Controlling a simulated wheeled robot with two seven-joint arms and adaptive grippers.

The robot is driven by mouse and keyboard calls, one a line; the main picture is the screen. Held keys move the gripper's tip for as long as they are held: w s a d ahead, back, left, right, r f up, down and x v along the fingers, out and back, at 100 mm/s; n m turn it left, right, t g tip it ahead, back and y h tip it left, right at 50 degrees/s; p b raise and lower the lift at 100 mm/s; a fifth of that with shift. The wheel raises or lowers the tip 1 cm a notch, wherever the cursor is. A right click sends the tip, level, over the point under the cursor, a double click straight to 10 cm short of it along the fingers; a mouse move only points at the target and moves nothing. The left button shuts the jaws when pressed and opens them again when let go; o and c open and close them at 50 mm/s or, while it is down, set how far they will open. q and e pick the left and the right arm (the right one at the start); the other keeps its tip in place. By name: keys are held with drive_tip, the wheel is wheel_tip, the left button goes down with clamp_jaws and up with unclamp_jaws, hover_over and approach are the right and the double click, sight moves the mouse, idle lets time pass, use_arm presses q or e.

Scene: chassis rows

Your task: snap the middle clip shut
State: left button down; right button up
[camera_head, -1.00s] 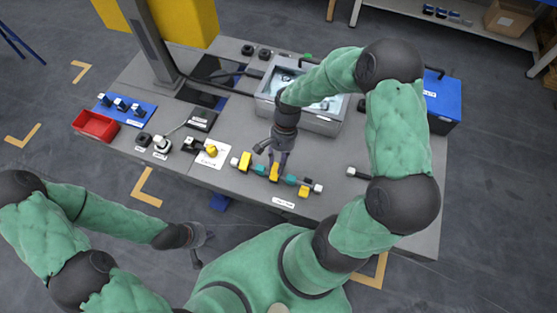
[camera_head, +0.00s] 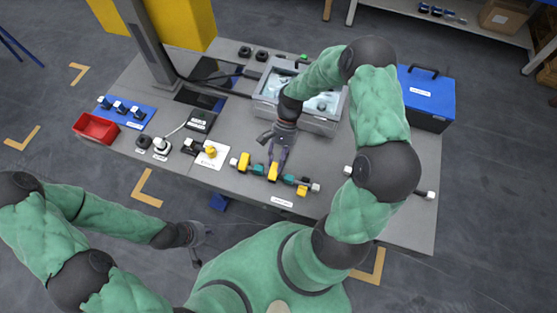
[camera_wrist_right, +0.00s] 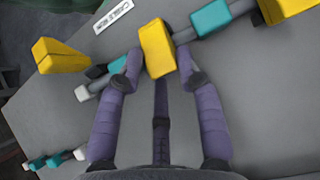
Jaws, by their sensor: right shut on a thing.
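A rail with teal blocks and yellow clips lies near the front edge of the table, its white end (camera_head: 315,188) to the right. The middle clip (camera_head: 272,173) is yellow; it also shows in the right wrist view (camera_wrist_right: 157,48), on the rail. My right gripper (camera_head: 274,166) comes down on it from behind, and its fingers (camera_wrist_right: 158,70) are closed against the clip's two sides. The left yellow clip (camera_head: 244,161) sits on the rail. The right yellow clip (camera_head: 301,190) sticks out towards the front edge. My left gripper (camera_head: 203,246) hangs open and empty before the table.
A grey bin (camera_head: 322,122) stands behind my right gripper, and a blue case (camera_head: 426,98) at the back right. A red tray (camera_head: 95,128) and a blue mat (camera_head: 126,114) lie at the left. A white card (camera_head: 213,155) lies left of the rail.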

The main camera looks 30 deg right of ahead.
drive_tip(key=shift+w, duration=0.35)
drive_tip(key=o, duration=0.8)
drive_tip(key=shift+o, duration=0.9)
drive_tip(key=shift+f, duration=0.1)
drive_tip(key=shift+w+a, duration=0.1)
drive_tip(key=shift+a, duration=0.05)
drive_tip(key=v, duration=1.2)
